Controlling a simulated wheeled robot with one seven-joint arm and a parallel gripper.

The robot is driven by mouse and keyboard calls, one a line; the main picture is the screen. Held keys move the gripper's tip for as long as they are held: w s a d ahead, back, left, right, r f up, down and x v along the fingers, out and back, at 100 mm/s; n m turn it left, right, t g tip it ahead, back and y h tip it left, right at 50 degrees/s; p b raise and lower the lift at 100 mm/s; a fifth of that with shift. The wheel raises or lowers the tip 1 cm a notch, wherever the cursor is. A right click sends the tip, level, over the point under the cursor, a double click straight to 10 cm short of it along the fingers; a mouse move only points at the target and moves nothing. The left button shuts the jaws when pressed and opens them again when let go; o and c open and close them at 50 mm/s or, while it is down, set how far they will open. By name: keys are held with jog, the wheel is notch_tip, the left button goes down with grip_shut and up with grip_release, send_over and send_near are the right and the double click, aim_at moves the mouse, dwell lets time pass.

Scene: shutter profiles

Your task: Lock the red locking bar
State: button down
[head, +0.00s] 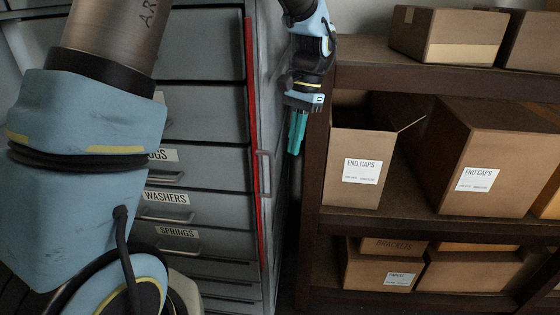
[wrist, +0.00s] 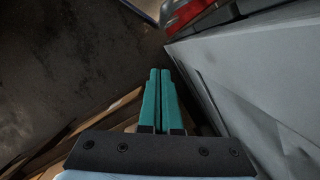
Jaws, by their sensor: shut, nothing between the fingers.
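The red locking bar (head: 252,110) runs vertically along the front right edge of the grey drawer cabinet (head: 213,120). A grey handle (head: 264,173) stands beside its lower part. In the wrist view a red part (wrist: 188,14) shows at the top, by the grey cabinet side (wrist: 265,75). My gripper (head: 297,143) has teal fingers pointing down, to the right of the bar and handle and apart from them. In the wrist view its fingers (wrist: 160,75) are together with nothing between them. Whether the bar is latched cannot be told.
A dark wooden shelf (head: 365,65) with several cardboard boxes stands close to the right of my gripper, including an open END CAPS box (head: 358,192). The gap between cabinet and shelf is narrow. Drawers labelled WASHERS (head: 165,198) and SPRINGS (head: 177,232) look closed.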

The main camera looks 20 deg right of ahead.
jog(key=s+a+f+p, duration=0.2)
jog(key=a+f, duration=0.1)
jog(key=a, duration=0.1)
jog(key=shift+s+a+f, duration=0.2)
jog(key=shift+f, duration=0.2)
jog(key=shift+s+m, duration=0.1)
jog(key=shift+m, duration=0.2)
